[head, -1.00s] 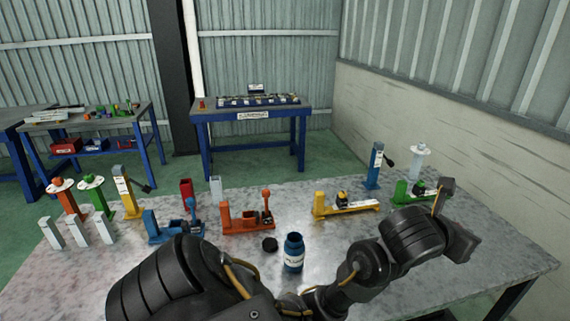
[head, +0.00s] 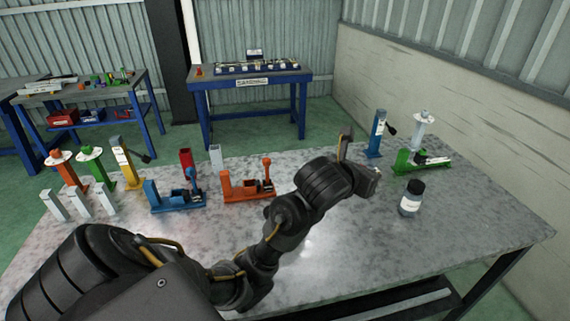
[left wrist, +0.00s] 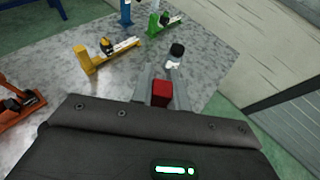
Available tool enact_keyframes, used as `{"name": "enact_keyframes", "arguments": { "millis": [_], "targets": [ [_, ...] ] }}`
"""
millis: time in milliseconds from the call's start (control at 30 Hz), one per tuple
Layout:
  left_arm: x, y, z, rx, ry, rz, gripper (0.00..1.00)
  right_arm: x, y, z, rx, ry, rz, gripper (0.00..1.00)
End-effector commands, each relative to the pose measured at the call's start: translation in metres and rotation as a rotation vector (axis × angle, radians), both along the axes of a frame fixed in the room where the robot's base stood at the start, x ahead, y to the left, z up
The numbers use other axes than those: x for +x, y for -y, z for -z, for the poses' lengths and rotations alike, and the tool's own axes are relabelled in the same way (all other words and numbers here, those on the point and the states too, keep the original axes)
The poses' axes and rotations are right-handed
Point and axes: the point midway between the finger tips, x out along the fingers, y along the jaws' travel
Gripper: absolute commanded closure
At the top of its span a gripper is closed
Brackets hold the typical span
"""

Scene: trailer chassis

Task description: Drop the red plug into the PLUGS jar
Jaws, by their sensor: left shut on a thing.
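My left gripper (left wrist: 161,90) is shut on the red plug (left wrist: 162,95), which shows as a small red block between the fingers in the left wrist view. In the head view my left gripper (head: 365,179) is over the right half of the table, and the plug cannot be made out. A jar with a black lid and a white label (head: 411,198) stands to its right; it also shows beyond the fingers in the left wrist view (left wrist: 175,55). Its label is unreadable. The open blue jar seen earlier is hidden behind my arm. My right gripper is not in view.
A green clamp fixture (head: 420,161), a blue post (head: 376,135) and a white post stand at the back right. The yellow fixture (left wrist: 105,51) shows in the left wrist view. Orange (head: 247,187) and blue (head: 172,198) fixtures stand left. The front right tabletop (head: 470,230) is clear.

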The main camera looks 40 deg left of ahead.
Motion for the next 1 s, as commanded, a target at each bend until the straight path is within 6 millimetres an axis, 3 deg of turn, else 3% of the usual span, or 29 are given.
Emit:
{"name": "enact_keyframes", "arguments": {
  "millis": [200,400,533,733,1000],
  "targets": [
    [-0.007,-0.085,0.040,0.006,-0.016,-0.120,1.00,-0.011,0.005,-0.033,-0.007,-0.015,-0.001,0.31],
    [-0.025,-0.145,0.062,0.013,-0.005,-0.157,1.00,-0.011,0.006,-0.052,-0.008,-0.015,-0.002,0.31],
    [-0.030,-0.160,0.068,0.011,-0.001,-0.156,1.00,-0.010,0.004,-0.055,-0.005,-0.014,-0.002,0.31],
    [-0.031,-0.161,0.072,0.006,0.003,-0.155,1.00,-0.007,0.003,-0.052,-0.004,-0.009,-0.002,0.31],
    [-0.031,-0.161,0.097,0.006,0.001,-0.156,1.00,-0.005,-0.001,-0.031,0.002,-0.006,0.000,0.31]
  ]
}}
